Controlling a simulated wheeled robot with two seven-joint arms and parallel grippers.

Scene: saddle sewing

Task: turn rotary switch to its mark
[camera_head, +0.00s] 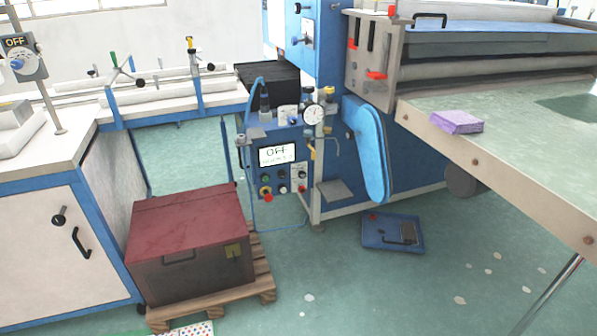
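A grey box (28,70) stands on a post at the far left, on the white bench. It has a black "OFF" label and a rotary switch with a blue knob (17,64) over a pale dial. The dial's marks are too small to read, and I cannot tell where the knob points. I cannot tell which switch the task means. Neither of my grippers is in view.
A dark red-lidded chest (188,235) sits on a wooden pallet (262,277) at the lower left. A blue foot pedal (378,238) lies on the green floor. A large table (520,125) with a purple block (457,121) fills the right. The floor at lower middle is mostly clear.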

